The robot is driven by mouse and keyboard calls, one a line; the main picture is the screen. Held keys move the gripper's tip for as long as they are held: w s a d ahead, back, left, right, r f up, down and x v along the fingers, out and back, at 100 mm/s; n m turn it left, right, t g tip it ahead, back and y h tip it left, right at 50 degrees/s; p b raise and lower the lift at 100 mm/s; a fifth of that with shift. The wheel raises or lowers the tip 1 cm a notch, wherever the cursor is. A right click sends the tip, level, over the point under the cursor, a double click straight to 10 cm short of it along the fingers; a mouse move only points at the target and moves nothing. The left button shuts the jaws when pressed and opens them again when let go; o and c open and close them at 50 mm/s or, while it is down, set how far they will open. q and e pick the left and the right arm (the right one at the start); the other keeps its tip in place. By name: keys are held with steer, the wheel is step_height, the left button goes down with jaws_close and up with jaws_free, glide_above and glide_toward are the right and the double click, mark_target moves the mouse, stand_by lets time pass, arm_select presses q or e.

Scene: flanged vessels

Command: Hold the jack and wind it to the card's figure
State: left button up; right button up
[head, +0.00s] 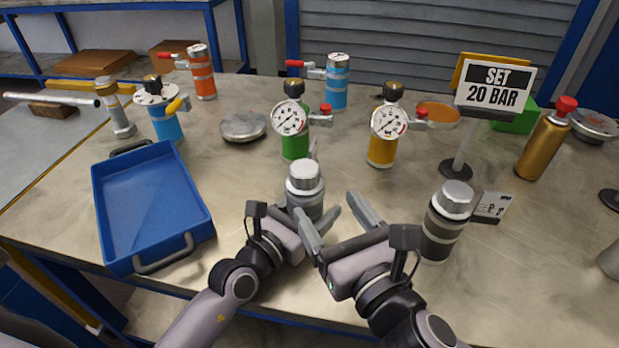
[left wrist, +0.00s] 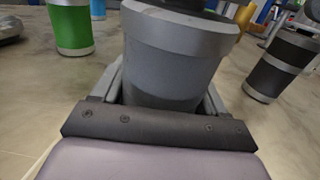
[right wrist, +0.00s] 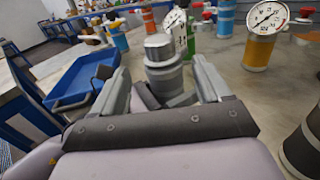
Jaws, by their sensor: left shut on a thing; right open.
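A grey jack (head: 305,190) with a silver cap stands upright on the bench, near the middle front. My left gripper (head: 312,222) is shut around its body; the left wrist view shows the grey body (left wrist: 170,60) between the fingers. My right gripper (head: 335,220) is open and empty, just right of the jack; in the right wrist view the jack's cap (right wrist: 159,48) lies ahead, between the open fingers. A card (head: 495,87) on a stand reads "SET 20 BAR". A second, darker banded cylinder (head: 443,222) with a silver cap stands at right.
A green vessel (head: 296,145) and a yellow vessel (head: 382,150), each with a dial gauge, stand behind the jack. A blue tray (head: 150,205) lies at left. A gold bottle (head: 545,142) stands at right.

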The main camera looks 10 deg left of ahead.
mark_target(312, 183)
steer(key=x, duration=0.7)
steer(key=shift+w+a, duration=0.25)
steer(key=c, duration=1)
steer(key=shift+r, duration=0.1)
steer(key=shift+c, duration=0.2)
